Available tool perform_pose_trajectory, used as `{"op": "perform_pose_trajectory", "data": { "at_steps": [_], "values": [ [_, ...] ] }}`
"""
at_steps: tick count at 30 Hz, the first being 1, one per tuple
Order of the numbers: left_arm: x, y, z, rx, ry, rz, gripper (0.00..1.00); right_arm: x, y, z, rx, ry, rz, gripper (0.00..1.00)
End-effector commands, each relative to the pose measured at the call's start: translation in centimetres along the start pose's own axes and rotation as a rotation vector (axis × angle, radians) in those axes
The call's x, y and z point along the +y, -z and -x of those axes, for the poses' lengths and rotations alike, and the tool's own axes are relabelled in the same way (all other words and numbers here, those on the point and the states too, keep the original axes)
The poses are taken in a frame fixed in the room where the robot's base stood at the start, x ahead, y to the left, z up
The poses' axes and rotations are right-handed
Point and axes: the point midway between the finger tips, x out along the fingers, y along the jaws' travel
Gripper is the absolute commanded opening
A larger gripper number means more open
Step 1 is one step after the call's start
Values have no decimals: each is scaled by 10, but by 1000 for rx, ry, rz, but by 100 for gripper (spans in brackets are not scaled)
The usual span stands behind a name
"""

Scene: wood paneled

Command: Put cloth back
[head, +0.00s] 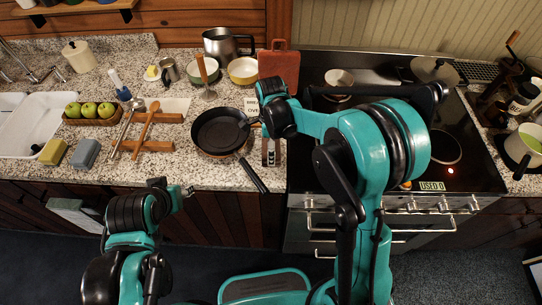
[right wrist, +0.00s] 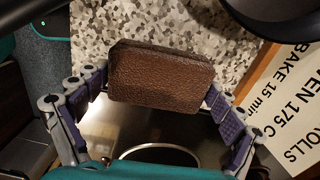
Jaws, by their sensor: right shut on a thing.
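My right gripper (right wrist: 158,95) is shut on a brown, rough-textured rectangular thing (right wrist: 160,72), with a finger at each end of it. It may be the folded cloth; I cannot be sure. In the wrist view it is over the speckled counter edge. In the head view my right gripper (head: 250,121) is by the black pan's right side, and what it holds is hidden. A pale cloth-like thing (head: 75,214) hangs at the cabinet front on the left. My left gripper (head: 187,191) is in front of the counter, away from things; its jaws are unclear.
A printed recipe card (right wrist: 285,100) lies close on the right. Yellow (head: 53,152) and grey (head: 86,153) sponges lie near the sink (head: 35,130).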

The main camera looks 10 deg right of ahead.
Motion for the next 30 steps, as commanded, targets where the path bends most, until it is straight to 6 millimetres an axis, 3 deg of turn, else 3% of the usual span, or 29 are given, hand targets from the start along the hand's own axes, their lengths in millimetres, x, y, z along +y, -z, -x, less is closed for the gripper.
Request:
{"op": "perform_pose_trajectory", "data": {
  "at_steps": [23,24,25,30],
  "values": [
    [0,-4,-6,0,0,0,40,0,0,-8,0,0,0,66],
    [0,-4,-6,0,0,0,40,0,0,-8,0,0,0,96],
    [0,-4,-5,0,0,0,40,0,0,-8,0,0,0,100],
    [0,-4,-5,0,0,0,40,0,0,-8,0,0,0,100]
  ]
}}
